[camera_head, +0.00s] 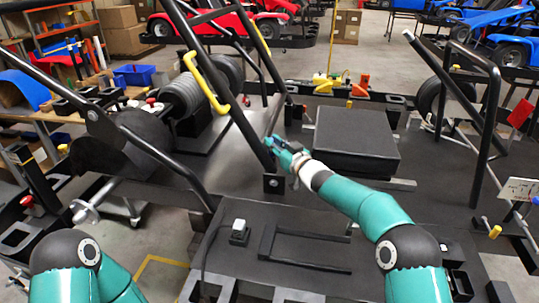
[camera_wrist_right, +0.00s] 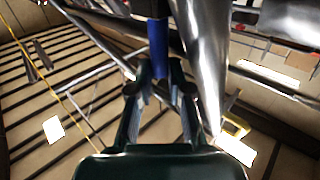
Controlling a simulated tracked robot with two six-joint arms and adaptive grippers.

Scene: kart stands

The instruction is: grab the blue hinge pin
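The blue hinge pin (camera_wrist_right: 158,45) stands upright in the right wrist view, beside a thick silver-grey bar and in line with the gap between my right fingers. My right gripper (camera_wrist_right: 160,84) looks open, its two dark fingertips on either side of the pin's lower end. Whether either finger touches the pin is unclear. In the head view my right gripper (camera_head: 273,146) is at the black slanted frame bar, above its foot bracket; the pin cannot be told apart there. My left arm shows only at the bottom left, its gripper out of the picture.
Black frame bars (camera_head: 228,92) with a yellow handle (camera_head: 206,84) rise close to my right gripper. A black box (camera_head: 356,140) stands to its right. A dark platform (camera_head: 300,247) lies in front. Blue and red karts stand at the back.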

